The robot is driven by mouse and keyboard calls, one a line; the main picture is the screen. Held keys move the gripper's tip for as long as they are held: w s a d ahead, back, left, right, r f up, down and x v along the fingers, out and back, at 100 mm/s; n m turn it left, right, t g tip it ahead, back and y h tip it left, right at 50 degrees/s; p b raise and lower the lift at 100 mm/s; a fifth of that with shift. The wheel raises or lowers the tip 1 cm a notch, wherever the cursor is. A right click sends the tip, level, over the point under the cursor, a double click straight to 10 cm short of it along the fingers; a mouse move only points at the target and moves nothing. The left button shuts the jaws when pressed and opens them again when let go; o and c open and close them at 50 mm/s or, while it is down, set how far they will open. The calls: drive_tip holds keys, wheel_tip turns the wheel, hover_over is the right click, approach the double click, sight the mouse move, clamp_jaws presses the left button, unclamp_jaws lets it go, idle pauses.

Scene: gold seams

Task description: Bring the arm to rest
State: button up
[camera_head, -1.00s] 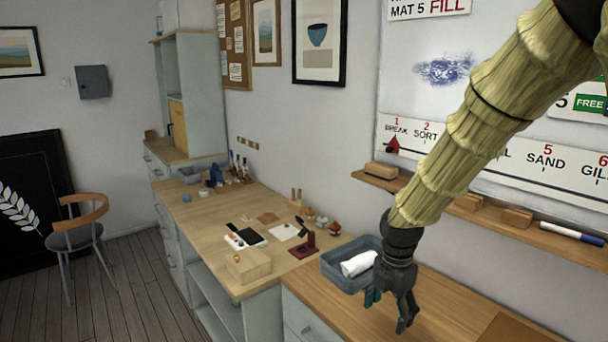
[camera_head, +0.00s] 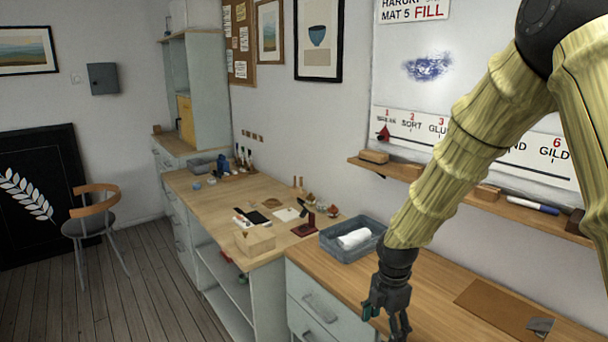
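My arm (camera_head: 470,140), in a yellow ribbed sleeve, comes in from the upper right and bends down toward the counter. My gripper (camera_head: 385,322) hangs at its end, fingers pointing down, over the front part of the wooden counter (camera_head: 425,295). Its dark fingers are apart and I see nothing between them. It is in front of the grey-blue bin (camera_head: 338,252), apart from it in the picture. How high the fingertips are above the counter I cannot tell.
The bin holds a white roll (camera_head: 354,238). A brown mat (camera_head: 500,308) lies to the right on the counter. A workbench (camera_head: 205,208) with small tools and a wooden block (camera_head: 255,240) stands to the left. A wall ledge (camera_head: 425,178) runs behind my arm. A chair (camera_head: 95,222) stands on open floor.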

drive_tip(key=s+f+m, duration=0.7)
drive_tip(key=s+f, duration=0.1)
drive_tip(key=f, duration=0.4)
drive_tip(key=s+f+m, duration=0.6)
drive_tip(key=s+f, duration=0.2)
drive_tip(key=f, duration=0.4)
drive_tip(key=s+d+f+m, duration=0.1)
drive_tip(key=s+f+m, duration=0.3)
drive_tip(key=s, duration=0.5)
drive_tip(key=s+d+f+m, duration=0.2)
drive_tip(key=s+f+m, duration=0.2)
drive_tip(key=s, duration=0.5)
drive_tip(key=shift+s+d+m, duration=0.2)
drive_tip(key=shift+d+m, duration=0.1)
drive_tip(key=shift+m, duration=0.9)
